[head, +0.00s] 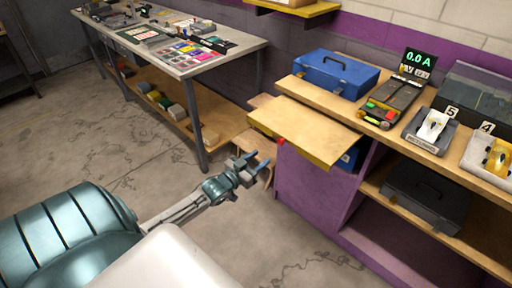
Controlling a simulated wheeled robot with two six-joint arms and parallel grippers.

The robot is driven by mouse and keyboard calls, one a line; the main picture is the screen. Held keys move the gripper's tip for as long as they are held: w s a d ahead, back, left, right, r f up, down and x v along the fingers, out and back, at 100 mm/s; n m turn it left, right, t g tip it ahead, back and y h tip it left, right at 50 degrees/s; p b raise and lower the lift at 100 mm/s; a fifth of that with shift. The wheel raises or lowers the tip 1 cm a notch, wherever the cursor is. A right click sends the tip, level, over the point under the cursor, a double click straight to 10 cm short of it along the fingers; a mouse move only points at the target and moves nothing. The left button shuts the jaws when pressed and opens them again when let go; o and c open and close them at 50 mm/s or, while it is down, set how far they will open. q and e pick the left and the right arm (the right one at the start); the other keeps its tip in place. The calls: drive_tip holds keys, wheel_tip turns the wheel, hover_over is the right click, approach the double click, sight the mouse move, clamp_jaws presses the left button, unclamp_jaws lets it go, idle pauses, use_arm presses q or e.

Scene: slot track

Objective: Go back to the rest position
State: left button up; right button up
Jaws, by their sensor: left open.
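My left gripper (256,166) is open and empty. It is held out over the floor, in front of the left end of the purple workbench (307,188). Its fingers look apart from the wooden flap (303,133) on that bench's left end, though the depth between them is hard to judge. My right gripper does not show in the head view.
A blue toolbox (336,73), a meter reading "0.0 A" (418,58) and numbered trays (430,131) stand on the workbench. A black case (425,197) lies on its shelf. A long table (185,67) with cards stands at the back left. Open floor (95,140) lies left.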

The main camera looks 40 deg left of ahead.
use_arm(q)
drive_tip(key=shift+s, duration=0.35)
idle(0.3)
drive_tip(key=s+f+n+g+y, duration=0.15)
drive_tip(key=s+f+g, duration=0.45)
drive_tip(key=f, duration=1)
drive_tip(key=s+f+g+y, duration=0.2)
drive_tip(key=s+f, duration=0.8)
drive_tip(key=f, duration=0.6)
drive_tip(key=s+d+f+g, duration=0.3)
drive_tip(key=s+f, duration=0.3)
drive_tip(key=s, duration=0.4)
drive_tip(key=s+d+f+g, duration=0.3)
drive_tip(key=s+d+f, duration=0.2)
drive_tip(key=s, duration=0.6)
drive_tip(key=s+d+f+g+h, duration=0.1)
drive_tip(key=s+d+f, duration=0.3)
drive_tip(key=s+f, duration=0.4)
drive_tip(key=s+m+g, duration=0.1)
drive_tip(key=s, duration=0.2)
drive_tip(key=shift+d+f+g, duration=0.25)
drive_tip(key=shift+f+g, duration=0.05)
drive_tip(key=shift+g, duration=0.1)
